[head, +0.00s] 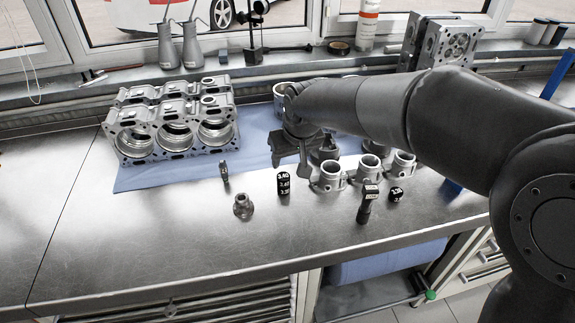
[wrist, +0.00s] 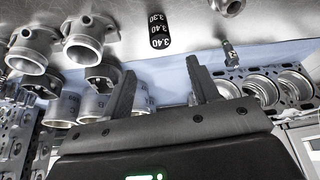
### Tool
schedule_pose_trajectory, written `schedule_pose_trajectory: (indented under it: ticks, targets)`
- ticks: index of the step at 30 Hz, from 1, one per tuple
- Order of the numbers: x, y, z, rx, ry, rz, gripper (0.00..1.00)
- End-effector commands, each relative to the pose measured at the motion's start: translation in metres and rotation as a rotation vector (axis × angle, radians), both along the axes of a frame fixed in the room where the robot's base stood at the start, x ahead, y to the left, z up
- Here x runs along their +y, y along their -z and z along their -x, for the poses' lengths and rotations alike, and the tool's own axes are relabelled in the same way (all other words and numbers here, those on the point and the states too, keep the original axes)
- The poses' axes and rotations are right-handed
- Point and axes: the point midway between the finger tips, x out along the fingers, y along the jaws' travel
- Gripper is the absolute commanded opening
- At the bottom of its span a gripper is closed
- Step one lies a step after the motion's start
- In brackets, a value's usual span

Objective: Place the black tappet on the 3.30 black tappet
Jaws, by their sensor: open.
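A stack of black tappets (head: 284,186) with white numbers stands upright on the steel bench. Its labels appear to read 3.40, 3.40 and 3.30 from the top down. The stack also shows in the wrist view (wrist: 158,30), beyond the gap between my fingers. Another small black tappet (head: 395,194) with a white mark sits alone to the right on the bench; I cannot read its label. My gripper (head: 290,163) is open and empty, behind the stack and above the blue mat. Its two spread fingers show in the wrist view (wrist: 160,75).
A dark-handled tool (head: 367,202) stands near the lone tappet. A small metal part (head: 243,206) and an engine block (head: 172,132) are to the left.

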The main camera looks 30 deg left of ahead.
Motion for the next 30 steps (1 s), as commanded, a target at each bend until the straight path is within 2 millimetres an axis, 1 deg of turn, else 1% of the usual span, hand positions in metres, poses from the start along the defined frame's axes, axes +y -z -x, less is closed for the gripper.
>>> schedule_pose_trajectory:
  ticks: [1,4,12,14,16,17,20,21,23,24,26,27,29,30]
  targets:
    - [-0.002,-0.004,0.001,0.000,0.001,0.000,0.55]
    - [-0.003,-0.009,0.002,0.000,0.000,0.000,0.55]
    - [-0.005,-0.011,0.002,-0.001,0.003,0.001,0.55]
    - [-0.013,-0.013,0.000,-0.005,0.014,0.003,0.55]
    - [-0.031,-0.019,-0.005,-0.016,0.044,0.009,0.55]
    - [-0.042,-0.023,-0.007,-0.022,0.061,0.013,0.55]
    - [-0.091,-0.038,-0.014,-0.045,0.141,0.029,0.55]
    - [-0.114,-0.044,-0.016,-0.054,0.179,0.034,0.55]
    - [-0.148,-0.053,-0.016,-0.066,0.239,0.042,0.55]
    - [-0.171,-0.057,-0.015,-0.072,0.279,0.046,0.55]
    - [-0.204,-0.063,-0.010,-0.081,0.339,0.051,0.55]
    - [-0.226,-0.067,-0.007,-0.086,0.379,0.052,0.55]
    - [-0.257,-0.072,0.001,-0.092,0.439,0.053,0.55]
    - [-0.278,-0.074,0.008,-0.096,0.479,0.053,0.55]
